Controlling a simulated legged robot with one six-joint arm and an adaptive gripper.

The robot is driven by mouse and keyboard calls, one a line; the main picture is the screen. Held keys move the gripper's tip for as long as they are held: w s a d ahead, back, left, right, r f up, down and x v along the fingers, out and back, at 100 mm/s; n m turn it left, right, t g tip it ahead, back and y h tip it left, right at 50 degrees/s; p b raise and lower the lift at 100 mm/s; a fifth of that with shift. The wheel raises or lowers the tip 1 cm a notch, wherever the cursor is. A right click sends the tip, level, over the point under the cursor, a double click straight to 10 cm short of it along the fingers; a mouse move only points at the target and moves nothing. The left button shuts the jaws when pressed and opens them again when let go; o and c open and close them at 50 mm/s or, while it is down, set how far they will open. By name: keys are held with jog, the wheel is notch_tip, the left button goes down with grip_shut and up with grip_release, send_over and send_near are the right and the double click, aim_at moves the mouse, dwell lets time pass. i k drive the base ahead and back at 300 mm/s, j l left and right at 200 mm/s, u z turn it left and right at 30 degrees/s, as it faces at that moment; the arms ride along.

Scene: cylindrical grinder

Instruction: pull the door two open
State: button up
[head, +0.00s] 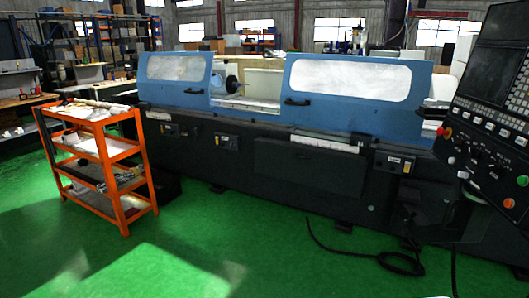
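The cylindrical grinder has two blue doors with pale windows along its front. The left blue door (172,90) is the smaller one, with a dark handle (193,91) near its lower right. The right blue door (355,112) is wider, with a dark handle (297,102) near its lower left edge. Nothing visible marks which one is door two. An open gap between the doors shows a dark round wheel or chuck (231,84) and the machine bed. My gripper is not in view.
An orange shelf cart (124,212) stands before the machine's left end. A control panel (490,120) juts into the right foreground. The floor at front centre (255,255) is clear.

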aim_at(376, 79)
jog(key=i, duration=1.6)
jog(key=i+z, duration=0.1)
jog(key=i, duration=0.45)
jog(key=i+j, duration=0.15)
jog(key=i, duration=0.4)
jog(key=i+j+z, duration=0.15)
jog(key=i, duration=0.4)
jog(key=i+j+z, duration=0.3)
jog(key=i, duration=0.25)
jog(key=i+j+z, duration=0.2)
jog(key=i+z, duration=0.15)
jog(key=i, duration=0.15)
